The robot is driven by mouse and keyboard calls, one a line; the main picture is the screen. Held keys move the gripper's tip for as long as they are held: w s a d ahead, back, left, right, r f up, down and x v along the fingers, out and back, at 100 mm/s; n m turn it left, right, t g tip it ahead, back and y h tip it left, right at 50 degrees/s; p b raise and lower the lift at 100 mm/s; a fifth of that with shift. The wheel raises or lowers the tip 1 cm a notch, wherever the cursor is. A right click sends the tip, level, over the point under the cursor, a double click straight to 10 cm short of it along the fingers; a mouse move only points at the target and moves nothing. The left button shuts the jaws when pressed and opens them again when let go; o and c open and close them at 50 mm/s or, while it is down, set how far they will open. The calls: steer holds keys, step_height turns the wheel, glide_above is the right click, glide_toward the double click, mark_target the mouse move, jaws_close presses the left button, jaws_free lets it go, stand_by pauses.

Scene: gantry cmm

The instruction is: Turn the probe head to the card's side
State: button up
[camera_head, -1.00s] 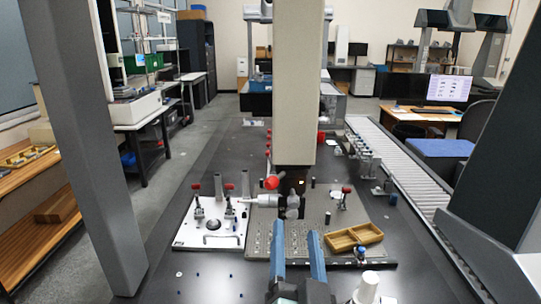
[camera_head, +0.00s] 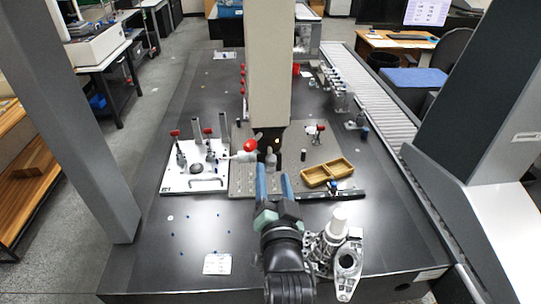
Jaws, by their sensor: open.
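The probe head (camera_head: 272,141) hangs below the pale column (camera_head: 270,65), dark, with a grey knob (camera_head: 271,160) low on it. A red-tipped lever (camera_head: 255,137) and a pale horizontal piece (camera_head: 244,156) stick out to its left. My gripper (camera_head: 272,174) is open, its two blue fingers pointing away from the camera toward the probe head, which lies just beyond the tips. I cannot tell whether they touch it. A white printed card (camera_head: 217,264) lies flat on the dark table, front left of my gripper.
A white fixture plate (camera_head: 195,184) with red-handled clamps stands left of the grey plate (camera_head: 242,184). A wooden tray (camera_head: 326,172) lies to the right. A metal part with a white cylinder (camera_head: 335,245) stands right of my arm. The front left table is mostly clear.

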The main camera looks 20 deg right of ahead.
mark_target(271, 166)
steer(key=shift+p+x, duration=0.4)
steer(key=shift+x, duration=2.45)
steer(key=shift+c, duration=0.3)
jaws_close()
